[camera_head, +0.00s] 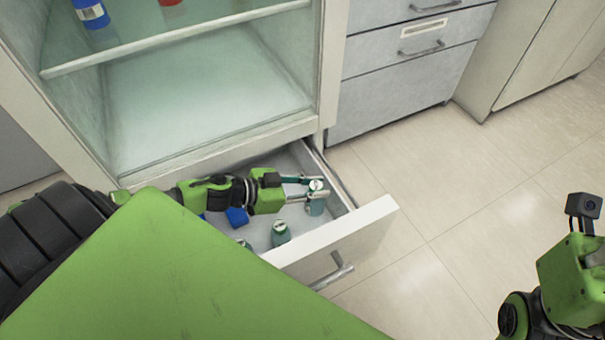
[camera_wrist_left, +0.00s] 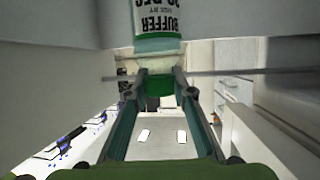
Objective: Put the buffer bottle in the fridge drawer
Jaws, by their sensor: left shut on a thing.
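In the left wrist view a label reading "BUFFER" shows upside down on the bottle (camera_wrist_left: 158,22), just past the fingertips (camera_wrist_left: 160,88). Only part of my right arm shows at the right edge; its fingers are out of view.
Another teal bottle (camera_head: 280,233) stands in the drawer, left of the held one, with a blue object (camera_head: 237,217) behind it. The fridge shelf (camera_head: 180,36) above holds a blue bottle (camera_head: 92,12) and a red item (camera_head: 171,2). Grey cabinet drawers (camera_head: 410,65) stand to the right, with clear floor in front.

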